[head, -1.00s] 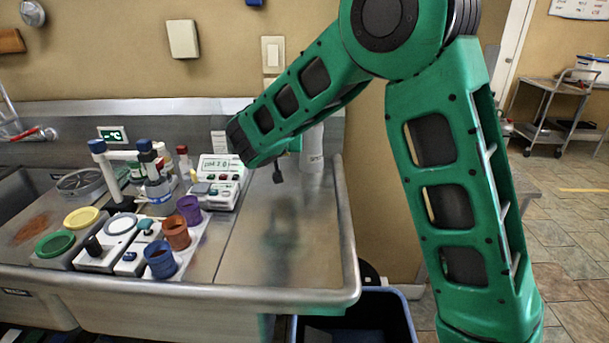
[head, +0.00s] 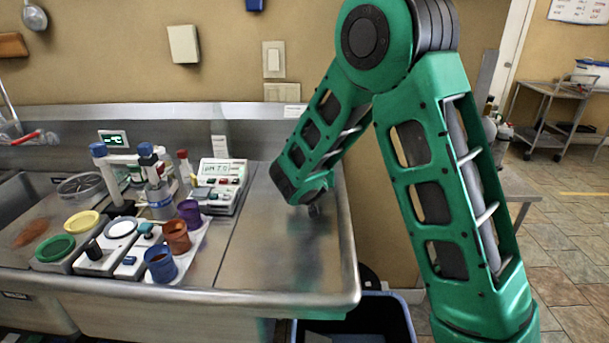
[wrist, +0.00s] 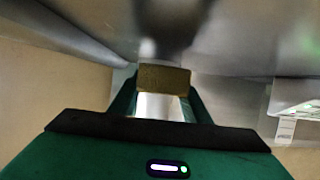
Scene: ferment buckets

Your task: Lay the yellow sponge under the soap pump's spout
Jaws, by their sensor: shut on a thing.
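My gripper (wrist: 160,88) is shut on a dull yellow-brown block, the yellow sponge (wrist: 163,76), in the wrist view. The sponge spans the gap between the two green fingers. A pale shape shows between the fingers below the sponge; I cannot tell what it is. In the head view my arm's end hangs low over the right part of the steel drainboard (head: 255,265), and the sponge is hidden there. No soap pump or spout can be made out in the head view now; my arm covers the back right corner of the counter.
Several coloured cups, including a blue one (head: 160,263), and a meter (head: 218,183) stand left of my arm. A sink (head: 30,215) lies further left. A blue bin (head: 385,320) is below the counter's front right edge. The drainboard's front middle is clear.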

